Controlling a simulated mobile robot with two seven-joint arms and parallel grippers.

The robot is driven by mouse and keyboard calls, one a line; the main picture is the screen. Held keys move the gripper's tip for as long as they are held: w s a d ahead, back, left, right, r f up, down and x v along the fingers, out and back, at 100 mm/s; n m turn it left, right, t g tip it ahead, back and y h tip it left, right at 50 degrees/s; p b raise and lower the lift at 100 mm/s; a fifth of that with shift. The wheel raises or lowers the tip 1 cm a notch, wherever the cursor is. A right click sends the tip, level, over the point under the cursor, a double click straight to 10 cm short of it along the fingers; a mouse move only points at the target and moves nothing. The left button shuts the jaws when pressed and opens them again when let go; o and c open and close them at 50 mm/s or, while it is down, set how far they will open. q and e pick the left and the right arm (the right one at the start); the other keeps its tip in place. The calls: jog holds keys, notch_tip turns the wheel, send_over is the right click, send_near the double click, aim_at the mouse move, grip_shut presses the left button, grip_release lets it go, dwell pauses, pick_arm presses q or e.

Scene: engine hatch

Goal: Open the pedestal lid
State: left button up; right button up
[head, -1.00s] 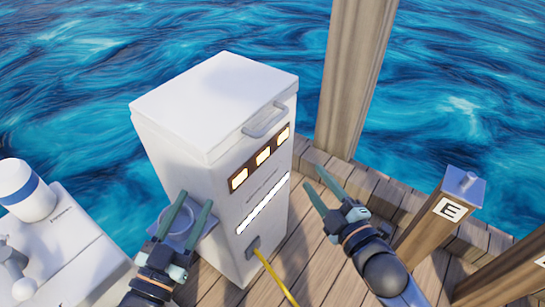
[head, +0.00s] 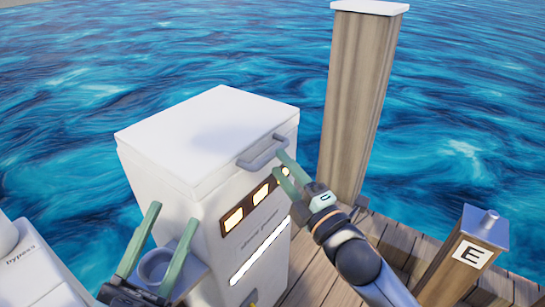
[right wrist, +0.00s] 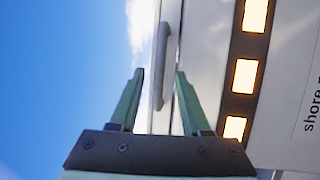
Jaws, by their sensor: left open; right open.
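The white pedestal (head: 215,230) stands on the dock with its lid (head: 205,130) closed. A grey bar handle (head: 262,152) sits on the lid's front edge; it also shows in the right wrist view (right wrist: 161,65), partly between the fingers. My right gripper (head: 281,172) is open just in front of the handle's right end, close to the lit panel. In the right wrist view its open fingers (right wrist: 157,75) lie either side of the handle's line; contact cannot be told. My left gripper (head: 172,232) is open and empty at the pedestal's lower left, around the grey ring holder in the picture.
A grey ring holder (head: 157,266) sticks out from the pedestal's left side. A tall wooden post (head: 352,110) stands behind on the right. A shorter post marked E (head: 462,262) is at the right. Water surrounds the dock.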

aim_at(272, 152)
jog(key=shift+b+x, duration=0.3)
jog(key=shift+x, duration=1.9)
pick_arm(q)
jog(key=s+r+m+h, duration=0.2)
jog(key=r+h, duration=0.1)
jog(key=shift+s+d+m, duration=0.2)
jog(key=shift+s+m, duration=0.1)
jog(key=shift+s, duration=0.05)
jog(key=shift+f, duration=0.1)
pick_arm(e)
grip_shut()
jog(key=shift+f, duration=0.1)
